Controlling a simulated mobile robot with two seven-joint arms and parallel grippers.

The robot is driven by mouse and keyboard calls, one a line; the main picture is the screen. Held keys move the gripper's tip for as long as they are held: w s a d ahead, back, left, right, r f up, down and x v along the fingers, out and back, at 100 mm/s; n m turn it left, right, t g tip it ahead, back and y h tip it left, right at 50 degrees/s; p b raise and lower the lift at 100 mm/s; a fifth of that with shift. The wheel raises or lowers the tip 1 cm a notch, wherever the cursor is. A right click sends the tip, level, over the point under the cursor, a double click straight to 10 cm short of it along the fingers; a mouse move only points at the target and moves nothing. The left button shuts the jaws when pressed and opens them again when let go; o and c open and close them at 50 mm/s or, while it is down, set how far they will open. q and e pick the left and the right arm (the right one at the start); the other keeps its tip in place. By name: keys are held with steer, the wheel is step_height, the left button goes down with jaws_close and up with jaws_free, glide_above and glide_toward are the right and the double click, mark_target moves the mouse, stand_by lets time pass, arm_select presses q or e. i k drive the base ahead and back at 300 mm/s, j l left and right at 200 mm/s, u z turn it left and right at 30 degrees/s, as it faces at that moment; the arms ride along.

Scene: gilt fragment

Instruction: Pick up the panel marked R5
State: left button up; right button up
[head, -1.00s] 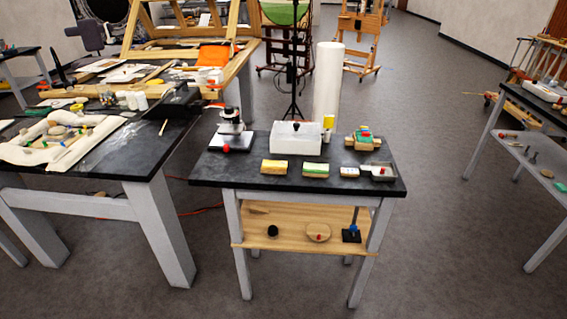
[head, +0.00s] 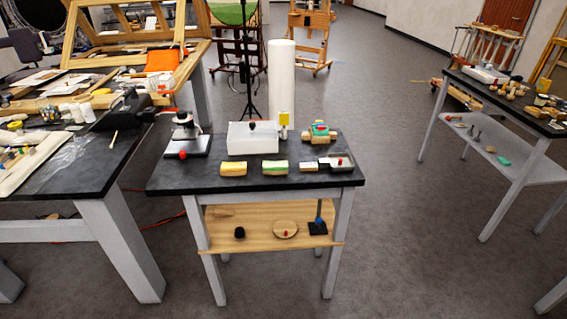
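I cannot make out any panel marked R5; no such marking is legible from here. Neither of my grippers shows in the head view. The small black-topped table (head: 220,186) stands in the middle. On it are a white box (head: 252,142) with a dark knob, a yellow block (head: 233,169), a green and yellow block (head: 275,167), a small pale block (head: 308,167), a grey tray (head: 341,166) and a stack of coloured pieces (head: 319,131).
A larger cluttered worktable (head: 88,178) stands at left, with an orange cloth (head: 161,61) at its back. Another table (head: 500,96) stands at right. A white roll (head: 282,84) stands behind the small table. Grey floor (head: 400,240) is clear between the small table and the right table.

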mark_target(268, 168)
steer(key=i+j+z, duration=0.55)
steer(key=j+z, duration=0.3)
steer(key=i+j+z, duration=0.15)
steer(key=j+z, duration=0.15)
steer(key=j, duration=0.15)
